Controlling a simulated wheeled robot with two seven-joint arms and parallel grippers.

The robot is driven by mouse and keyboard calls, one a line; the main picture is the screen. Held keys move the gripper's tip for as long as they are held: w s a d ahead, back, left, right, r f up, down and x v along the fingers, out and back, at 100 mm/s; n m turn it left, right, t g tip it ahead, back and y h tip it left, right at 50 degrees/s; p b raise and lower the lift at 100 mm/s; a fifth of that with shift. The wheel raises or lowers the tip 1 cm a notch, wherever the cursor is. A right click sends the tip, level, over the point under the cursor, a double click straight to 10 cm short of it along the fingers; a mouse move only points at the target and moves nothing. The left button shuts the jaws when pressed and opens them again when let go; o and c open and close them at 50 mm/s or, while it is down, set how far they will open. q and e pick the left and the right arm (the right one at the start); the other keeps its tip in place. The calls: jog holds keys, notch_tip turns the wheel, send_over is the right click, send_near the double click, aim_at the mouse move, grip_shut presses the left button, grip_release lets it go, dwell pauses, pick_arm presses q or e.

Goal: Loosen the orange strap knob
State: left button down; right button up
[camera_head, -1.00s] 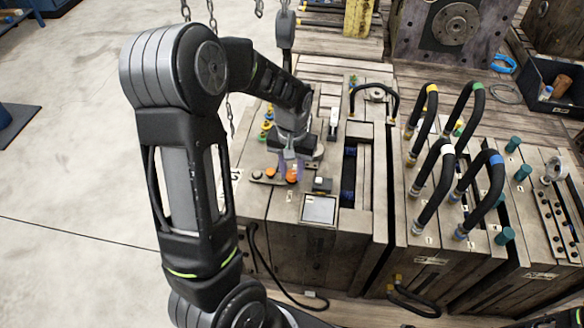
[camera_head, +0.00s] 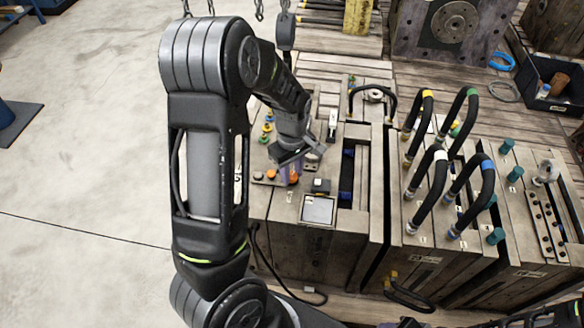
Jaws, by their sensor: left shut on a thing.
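My left gripper (camera_head: 289,172) reaches down over the near left part of a wooden mould block (camera_head: 310,250). It is shut on an orange knob (camera_head: 294,178), which shows between and just below the fingers. A second, smaller orange button (camera_head: 271,174) sits on a dark plate just left of the fingers, apart from them. The wrist and fingers hide part of the gripped knob and the strap around it. My right gripper does not show.
A small square panel (camera_head: 318,209) lies just right of and nearer than the gripper. Coloured buttons (camera_head: 267,128) stand behind it on the left. Thick black hoses (camera_head: 425,190) arch up on the right. Chains hang at the back.

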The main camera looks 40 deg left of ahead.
aim_at(292, 176)
pick_arm(q)
jog(key=n+p, duration=0.2)
jog(key=n, duration=0.1)
jog(key=shift+n, duration=0.4)
jog(key=c, duration=1.1)
grip_release()
jog(key=shift+r, duration=0.1)
notch_tip(292, 176, up, 8)
jog(key=shift+f+p, duration=0.2)
jog(key=shift+p, duration=0.5)
